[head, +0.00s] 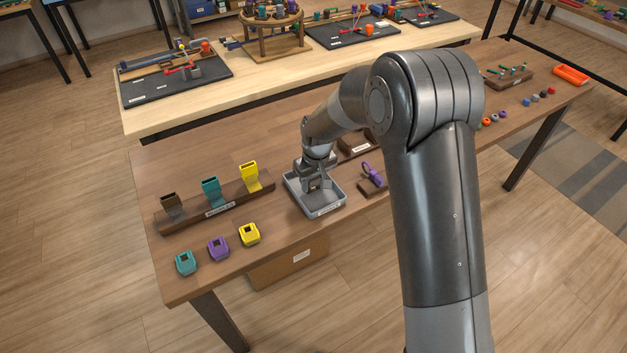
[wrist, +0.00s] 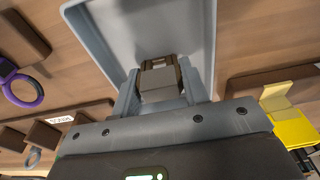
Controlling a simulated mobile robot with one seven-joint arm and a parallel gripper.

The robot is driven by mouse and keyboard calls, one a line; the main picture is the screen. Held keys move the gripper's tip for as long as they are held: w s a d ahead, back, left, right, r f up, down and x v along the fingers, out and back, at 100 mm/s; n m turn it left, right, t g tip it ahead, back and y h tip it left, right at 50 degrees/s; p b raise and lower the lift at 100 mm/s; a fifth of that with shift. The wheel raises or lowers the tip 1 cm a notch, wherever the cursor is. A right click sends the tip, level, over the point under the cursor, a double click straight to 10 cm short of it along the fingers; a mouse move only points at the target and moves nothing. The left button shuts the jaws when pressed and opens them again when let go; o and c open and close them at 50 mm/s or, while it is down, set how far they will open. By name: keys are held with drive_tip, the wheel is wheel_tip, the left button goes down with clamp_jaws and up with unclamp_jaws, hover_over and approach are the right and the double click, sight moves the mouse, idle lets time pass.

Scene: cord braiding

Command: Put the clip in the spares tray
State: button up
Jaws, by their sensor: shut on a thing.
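The spares tray (head: 292,193) is a shallow grey tray on the brown table; its pale floor also fills the top middle of the wrist view (wrist: 140,27). My gripper (head: 318,184) is over the tray, pointing down. In the wrist view my gripper (wrist: 160,78) is shut on a small dark brown clip (wrist: 178,68).
Left of the tray, a wooden rack (head: 225,205) holds brown, teal and yellow upright pieces. Teal (head: 186,263), purple (head: 218,249) and yellow (head: 250,234) clips lie in front of it. A purple ring piece (head: 371,173) stands on a block close to the tray's right.

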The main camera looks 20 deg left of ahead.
drive_tip(key=o, duration=1)
wheel_tip(320, 180, up, 12)
drive_tip(key=s+d, duration=0.1)
drive_tip(key=shift+r, duration=0.15)
